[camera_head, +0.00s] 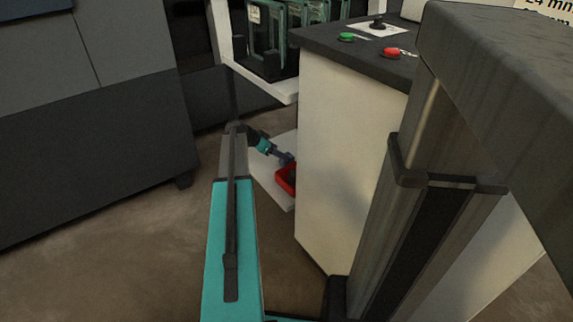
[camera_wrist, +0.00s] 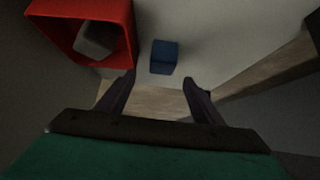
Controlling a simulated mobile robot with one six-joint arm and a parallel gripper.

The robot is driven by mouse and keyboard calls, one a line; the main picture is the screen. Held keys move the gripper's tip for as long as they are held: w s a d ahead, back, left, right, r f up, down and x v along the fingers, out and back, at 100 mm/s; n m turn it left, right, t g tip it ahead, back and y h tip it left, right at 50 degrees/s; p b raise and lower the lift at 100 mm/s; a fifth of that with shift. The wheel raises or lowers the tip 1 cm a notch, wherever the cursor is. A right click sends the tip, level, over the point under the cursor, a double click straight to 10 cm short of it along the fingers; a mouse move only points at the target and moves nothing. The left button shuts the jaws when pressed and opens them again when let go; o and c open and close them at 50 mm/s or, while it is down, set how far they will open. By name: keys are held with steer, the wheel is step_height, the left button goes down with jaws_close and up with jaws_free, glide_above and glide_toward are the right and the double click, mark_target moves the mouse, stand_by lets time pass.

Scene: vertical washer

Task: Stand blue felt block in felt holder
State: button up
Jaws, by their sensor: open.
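The blue felt block (camera_wrist: 164,57) stands on a pale surface in the wrist view, beside the red felt holder and apart from it. The red holder (camera_wrist: 120,22) is an open box at the upper left of the wrist view, with a grey block (camera_wrist: 97,40) inside it. In the head view, the red holder (camera_head: 286,180) shows partly behind the white cabinet. My gripper (camera_wrist: 158,84) is open and empty, with its two fingers pointing toward the blue block and apart on either side of it. In the head view, my gripper (camera_head: 284,158) is small beside the holder.
The pale low shelf (camera_head: 272,185) carries the holder. A white cabinet (camera_head: 335,150) with a dark top stands close on the right and hides part of the shelf. A red button (camera_head: 391,52) and a green button (camera_head: 346,37) are on its top. A large dark cabinet (camera_head: 90,150) stands left.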

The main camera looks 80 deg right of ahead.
steer(key=shift+s+d+f, duration=0.1)
steer(key=shift+f, duration=0.05)
steer(key=shift+w+f+b+x, duration=0.15)
steer(key=shift+b+x, duration=0.4)
steer(key=shift+x, duration=0.4)
steer(key=shift+w+f+b+x, duration=0.15)
steer(key=shift+b+x, duration=0.35)
steer(key=shift+x, duration=0.45)
steer(key=shift+s+d+f, duration=0.35)
steer(key=shift+s, duration=0.05)
steer(key=c, duration=1.2)
steer(key=shift+r, duration=0.1)
